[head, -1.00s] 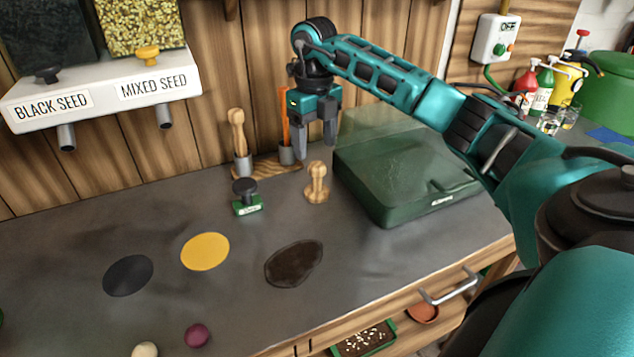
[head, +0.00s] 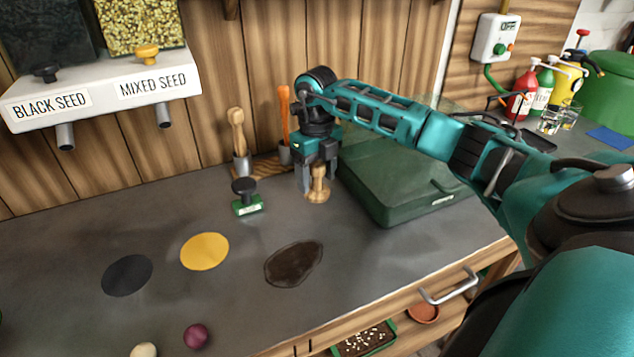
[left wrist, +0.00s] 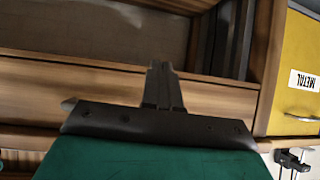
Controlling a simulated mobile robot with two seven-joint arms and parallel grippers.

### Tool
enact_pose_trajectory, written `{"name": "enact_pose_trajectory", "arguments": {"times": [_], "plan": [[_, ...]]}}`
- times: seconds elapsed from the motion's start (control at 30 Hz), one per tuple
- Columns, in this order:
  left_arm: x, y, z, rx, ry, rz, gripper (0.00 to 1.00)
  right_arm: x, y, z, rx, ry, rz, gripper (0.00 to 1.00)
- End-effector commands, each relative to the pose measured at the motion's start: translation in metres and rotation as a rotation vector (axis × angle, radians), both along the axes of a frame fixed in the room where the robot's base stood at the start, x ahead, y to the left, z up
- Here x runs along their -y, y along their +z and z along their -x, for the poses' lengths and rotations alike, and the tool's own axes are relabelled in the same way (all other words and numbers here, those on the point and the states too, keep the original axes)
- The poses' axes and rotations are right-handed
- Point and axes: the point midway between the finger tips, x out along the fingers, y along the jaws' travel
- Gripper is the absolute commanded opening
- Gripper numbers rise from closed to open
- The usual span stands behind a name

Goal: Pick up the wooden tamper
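The wooden tamper (head: 318,194) stands upright on the grey worktop in the head view, left of the green case. My right gripper (head: 318,178) points down over it, its fingers open on either side of the tamper's upper part. The gripper hides the top of the knob. I see no clear sign of it being clamped. My left gripper (left wrist: 162,85) shows in the left wrist view with its fingers together and nothing between them, away from the tamper.
The green case (head: 400,190) stands right beside the right gripper. A wooden holder with tools, including a wooden pestle-like one (head: 237,130), is behind. A dark soil patch (head: 293,264) lies in front. The worktop's middle is mostly clear.

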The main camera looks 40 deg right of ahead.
Motion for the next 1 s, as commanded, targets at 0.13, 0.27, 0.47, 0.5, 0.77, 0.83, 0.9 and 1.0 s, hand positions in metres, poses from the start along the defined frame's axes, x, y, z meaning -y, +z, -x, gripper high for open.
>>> {"name": "enact_pose_trajectory", "arguments": {"times": [0.13,0.27,0.47,0.5,0.77,0.83,0.9,1.0], "plan": [[0.000,0.001,-0.001,0.003,0.000,0.001,0.00,0.000,0.000,0.000,0.000,0.000,0.000,0.50],[0.000,0.001,-0.003,0.005,0.000,0.000,0.00,0.000,0.000,0.000,0.000,0.001,0.000,0.37],[0.000,0.002,-0.004,0.008,0.000,0.000,0.00,0.000,0.000,0.000,0.000,0.001,0.000,0.18],[0.000,0.002,-0.003,0.008,0.000,0.000,0.00,0.000,0.000,0.000,0.000,0.001,-0.001,0.14],[0.000,0.002,-0.003,0.007,0.001,0.000,0.00,0.000,0.001,0.000,0.001,0.001,-0.001,0.07],[0.000,0.002,-0.003,0.007,0.001,0.000,0.00,0.000,0.003,-0.001,0.002,0.000,-0.001,0.07],[0.000,0.003,-0.003,0.007,0.001,0.000,0.00,0.000,0.010,-0.001,0.002,0.000,-0.001,0.07],[0.000,0.004,-0.003,0.007,0.001,0.000,0.00,0.000,0.027,-0.001,0.006,0.001,0.000,0.07]]}}
